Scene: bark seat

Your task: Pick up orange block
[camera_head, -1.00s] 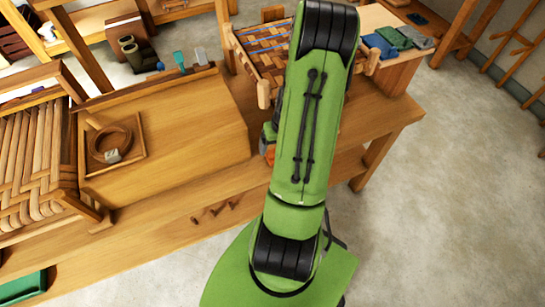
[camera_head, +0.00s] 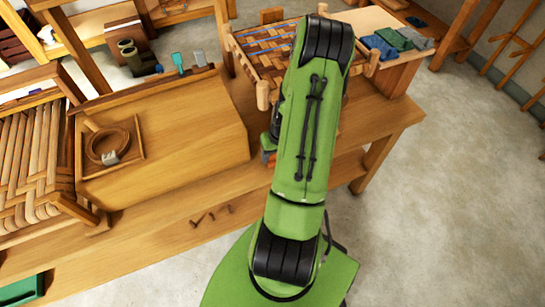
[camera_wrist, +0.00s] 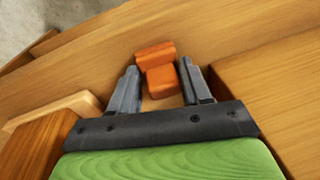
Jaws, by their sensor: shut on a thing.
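The orange block (camera_wrist: 160,80) sits between the two grey fingers of my gripper (camera_wrist: 159,68) in the wrist view. My gripper is shut on it. The block shows a darker upper part and a lighter lower part, and I cannot tell whether these are two faces of one piece or two pieces. In the head view my green arm hides most of the gripper. Only a small orange-red patch (camera_head: 269,158) shows at the arm's left edge, above the wooden bench. I cannot tell whether the block touches the bench.
The wooden bench (camera_head: 400,115) spreads under my arm. A woven seat frame (camera_head: 262,50) stands behind the arm. Folded cloths (camera_head: 380,45) lie at the back right.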

